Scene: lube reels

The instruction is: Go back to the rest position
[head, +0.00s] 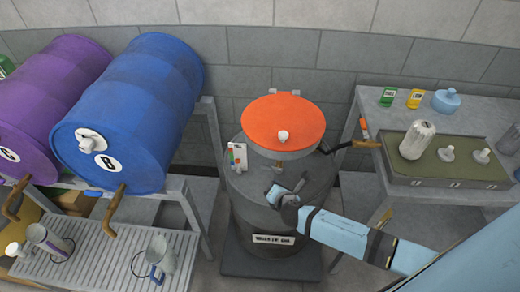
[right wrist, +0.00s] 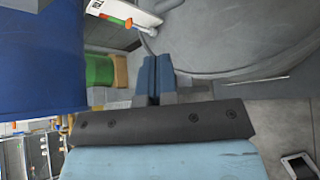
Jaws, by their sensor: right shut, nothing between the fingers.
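My right arm comes in from the lower right in the head view, and its gripper (head: 277,196) is in front of the dark grey waste oil drum (head: 262,222), below its orange round top (head: 284,122). In the right wrist view the two blue fingers of the right gripper (right wrist: 156,75) are together with nothing between them. The grey drum (right wrist: 225,35) shows just beyond them at the upper right. I cannot tell whether the gripper touches the drum. My left gripper is not in view.
A blue drum (head: 140,105) and a purple drum (head: 50,95) lie on a rack at left, above a slatted tray (head: 100,262) with jugs. At right a grey table (head: 372,100) bears an olive case (head: 445,172), small bottles and a blue flask (head: 446,101).

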